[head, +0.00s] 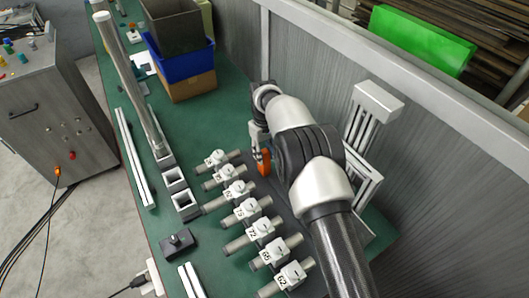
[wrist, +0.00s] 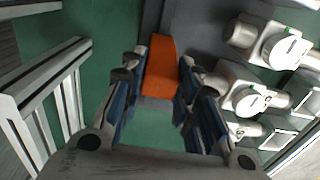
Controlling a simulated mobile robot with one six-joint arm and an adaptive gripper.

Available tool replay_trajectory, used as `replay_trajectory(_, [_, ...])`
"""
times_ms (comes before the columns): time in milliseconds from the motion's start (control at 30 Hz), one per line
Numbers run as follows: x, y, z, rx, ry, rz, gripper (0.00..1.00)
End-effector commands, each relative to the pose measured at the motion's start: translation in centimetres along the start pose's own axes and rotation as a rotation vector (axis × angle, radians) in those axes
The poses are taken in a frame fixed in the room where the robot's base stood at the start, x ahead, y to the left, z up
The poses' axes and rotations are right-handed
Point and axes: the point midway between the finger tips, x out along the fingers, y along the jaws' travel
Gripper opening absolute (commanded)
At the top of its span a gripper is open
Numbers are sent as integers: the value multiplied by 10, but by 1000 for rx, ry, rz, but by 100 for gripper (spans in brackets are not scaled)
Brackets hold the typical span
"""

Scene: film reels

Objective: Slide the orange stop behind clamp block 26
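The orange stop (wrist: 160,68) is a small upright block. In the wrist view it stands between my two fingertips, which appear to touch both its sides. In the head view the orange stop (head: 263,161) shows below my gripper (head: 260,143), close to the far right end of the clamp row. The clamp blocks are pale, with number labels on top, each around a grey cylinder. They run from the far block (head: 216,159) to the near block (head: 291,276). The labels are too small to tell surely which is 26. The wrist view shows several blocks (wrist: 246,97) right of the stop.
The green bench (head: 222,115) has a blue bin (head: 186,66) at the back. A white slotted frame (head: 372,115) stands at right by the grey wall.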

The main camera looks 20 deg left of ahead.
Motion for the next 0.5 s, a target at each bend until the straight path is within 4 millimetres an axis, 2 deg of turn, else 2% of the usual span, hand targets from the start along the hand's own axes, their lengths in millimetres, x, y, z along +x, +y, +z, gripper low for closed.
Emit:
replay_trajectory(267, [0,0,0,-1,-1,0,48])
replay_trajectory(500, [0,0,0,-1,-1,0,48])
